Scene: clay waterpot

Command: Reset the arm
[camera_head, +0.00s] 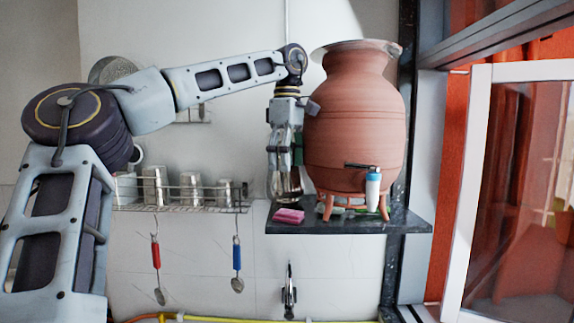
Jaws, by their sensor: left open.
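My left arm reaches in from the left, and its gripper (286,190) hangs pointing down, just left of the clay waterpot. The gripper is open, with its fingertips near the left part of the dark shelf (350,223). Something metallic shows around the fingertips; I cannot tell whether it is part of the gripper or a cup behind it. The reddish clay waterpot (354,125) stands upright on a small legged stand on the shelf. My right gripper is not in view.
A pink sponge (289,216) lies on the shelf below the gripper. A wire rack (200,205) with several metal cups is on the wall at left. A red-handled spoon (156,255) and a blue-handled spoon (237,258) hang below. A window frame (466,180) stands at right.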

